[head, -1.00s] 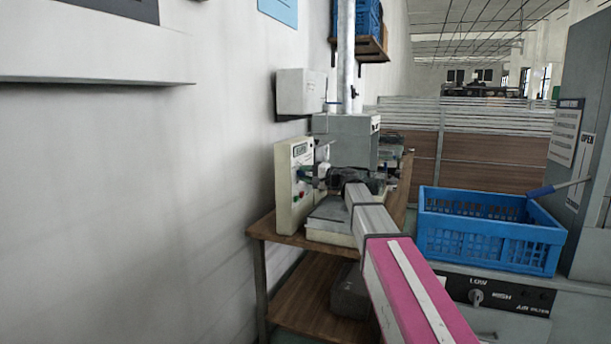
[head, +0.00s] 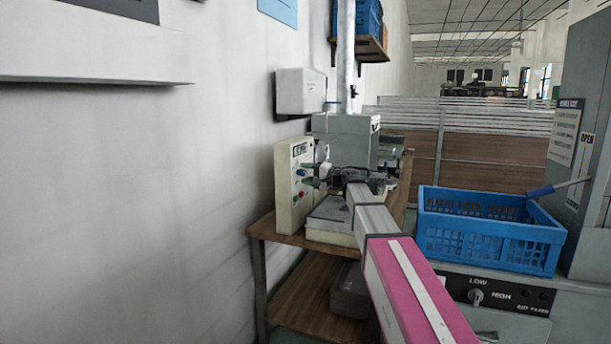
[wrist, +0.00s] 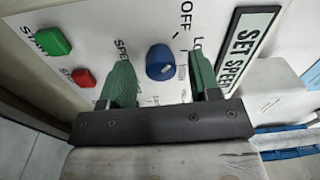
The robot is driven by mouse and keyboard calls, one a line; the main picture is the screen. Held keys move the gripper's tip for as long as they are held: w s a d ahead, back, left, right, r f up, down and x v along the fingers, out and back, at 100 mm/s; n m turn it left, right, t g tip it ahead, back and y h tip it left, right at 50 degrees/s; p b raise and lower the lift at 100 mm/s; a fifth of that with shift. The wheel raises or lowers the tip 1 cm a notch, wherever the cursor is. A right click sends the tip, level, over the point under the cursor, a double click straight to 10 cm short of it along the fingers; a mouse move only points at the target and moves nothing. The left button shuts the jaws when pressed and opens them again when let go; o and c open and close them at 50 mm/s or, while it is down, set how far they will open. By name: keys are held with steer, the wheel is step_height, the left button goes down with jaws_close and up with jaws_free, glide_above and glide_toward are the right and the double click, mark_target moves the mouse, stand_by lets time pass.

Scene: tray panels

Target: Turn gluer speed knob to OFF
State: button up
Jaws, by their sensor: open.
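The gluer's control panel (head: 286,211) is a pale upright box on a wooden stand in the head view. In the wrist view its blue speed knob (wrist: 160,62) sits between the two green fingers of my gripper (wrist: 162,82). The fingers are open, one on each side of the knob, with visible gaps. The OFF label is above the knob, and a line mark lies between them. In the head view my gripper (head: 312,174) is at the panel's face.
A green button (wrist: 53,42) and a red button (wrist: 84,77) are left of the fingers in the wrist view. A SET SPEED plate (wrist: 243,50) is close to the right finger. In the head view, a blue crate (head: 485,250) stands right of my arm.

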steer(key=v, duration=1)
steer(key=shift+s+d, duration=0.1)
